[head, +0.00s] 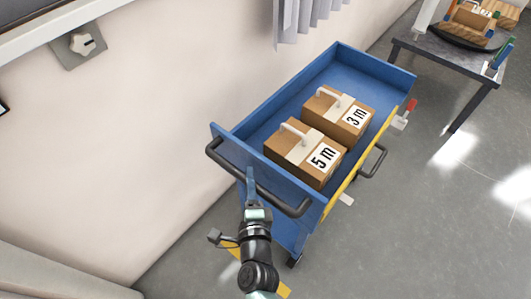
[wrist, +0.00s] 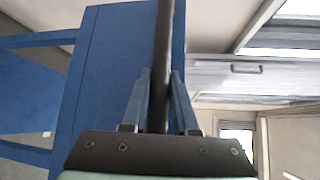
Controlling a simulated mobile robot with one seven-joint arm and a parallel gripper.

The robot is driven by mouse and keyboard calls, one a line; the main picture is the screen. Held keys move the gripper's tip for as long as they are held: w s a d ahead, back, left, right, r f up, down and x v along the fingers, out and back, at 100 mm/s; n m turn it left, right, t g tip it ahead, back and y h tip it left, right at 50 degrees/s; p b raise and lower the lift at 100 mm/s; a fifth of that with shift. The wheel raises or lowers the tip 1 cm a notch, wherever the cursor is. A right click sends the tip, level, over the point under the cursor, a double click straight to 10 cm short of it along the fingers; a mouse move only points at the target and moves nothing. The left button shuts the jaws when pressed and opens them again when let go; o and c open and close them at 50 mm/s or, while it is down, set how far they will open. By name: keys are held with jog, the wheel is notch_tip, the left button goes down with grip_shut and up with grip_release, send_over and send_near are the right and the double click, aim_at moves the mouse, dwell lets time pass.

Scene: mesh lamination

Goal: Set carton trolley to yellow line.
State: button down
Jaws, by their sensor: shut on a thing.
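The blue carton trolley (head: 290,88) stands beside the pale wall in the head view. It carries two brown cartons, one marked 5 m (head: 291,139) and one marked 3 m (head: 325,106). Its black push handle (head: 283,205) is at the near end. My gripper (head: 251,180) is shut on this handle. In the wrist view the dark handle bar (wrist: 163,45) runs between the blue fingers of my gripper (wrist: 160,90). A yellow floor line (head: 285,291) shows near the trolley's near end, partly hidden by my arm.
A dark table (head: 440,52) with another carton and tools stands at the upper right. Grey floor (head: 420,220) is open to the right of the trolley. The wall (head: 140,130) is close on its left. A red-topped lever (head: 411,106) sticks out at the trolley's far right corner.

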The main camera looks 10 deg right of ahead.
jog(key=shift+s+a+f+p, duration=0.1)
jog(key=shift+s+a+p, duration=0.4)
jog(key=shift+s+a, duration=0.4)
jog(key=shift+s+a+p, duration=0.45)
jog(key=shift+s+a, duration=0.2)
jog(key=shift+a, duration=0.35)
jog(key=c, duration=0.7)
grip_release()
jog(key=s, duration=0.4)
jog(key=s+a+r, duration=0.1)
jog(key=s, duration=0.3)
jog(key=s+r, duration=0.1)
jog(key=s, duration=0.3)
jog(key=shift+s+a, duration=0.25)
jog(key=shift+s, duration=0.1)
